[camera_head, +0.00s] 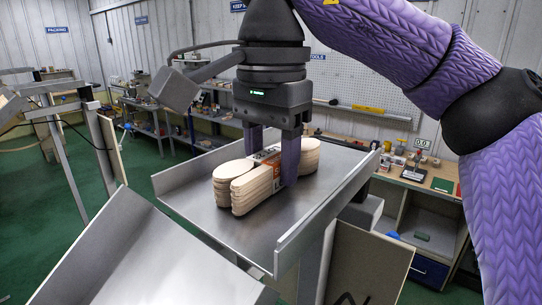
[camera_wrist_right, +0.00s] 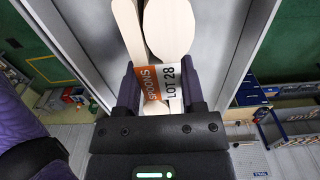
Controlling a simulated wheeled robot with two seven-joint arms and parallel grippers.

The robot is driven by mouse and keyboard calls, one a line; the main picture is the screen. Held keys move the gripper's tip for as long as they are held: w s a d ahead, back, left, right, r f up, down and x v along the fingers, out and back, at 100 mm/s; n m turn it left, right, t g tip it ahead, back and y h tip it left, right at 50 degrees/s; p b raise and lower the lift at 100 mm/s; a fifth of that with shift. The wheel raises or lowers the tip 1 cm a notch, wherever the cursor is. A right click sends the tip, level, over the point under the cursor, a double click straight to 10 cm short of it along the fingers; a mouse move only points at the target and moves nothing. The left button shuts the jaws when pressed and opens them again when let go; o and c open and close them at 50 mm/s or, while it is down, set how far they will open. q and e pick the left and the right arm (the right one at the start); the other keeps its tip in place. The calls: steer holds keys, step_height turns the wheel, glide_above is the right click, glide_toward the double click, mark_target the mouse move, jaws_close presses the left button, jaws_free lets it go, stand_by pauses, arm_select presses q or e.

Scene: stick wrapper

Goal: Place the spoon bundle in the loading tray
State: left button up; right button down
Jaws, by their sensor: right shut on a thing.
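The spoon bundle (camera_head: 258,184) is a stack of pale wooden spoons with an orange and white wrap. It is over the metal loading tray (camera_head: 205,210), low against its floor; I cannot tell whether it touches. My right gripper (camera_head: 272,165) comes from above, with its purple fingers on both sides of the wrapped middle, shut on the bundle. In the right wrist view, the bundle's label (camera_wrist_right: 165,85) reads "SPOONS" and "LOT 28" between the fingers. My left gripper is not in view.
The tray has raised side walls, with bare metal around the bundle. A second sloping metal chute (camera_head: 150,255) stands at the lower left. A wooden workbench (camera_head: 430,175) with small items is behind at the right. Shelves (camera_head: 200,125) stand at the back.

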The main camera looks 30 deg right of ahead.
mark_target(272, 155)
steer(key=shift+s, duration=0.15)
steer(key=shift+c, duration=1)
jaws_free()
steer(key=shift+f, duration=0.1)
step_height(272, 155, up, 8)
steer(key=shift+f, duration=0.15)
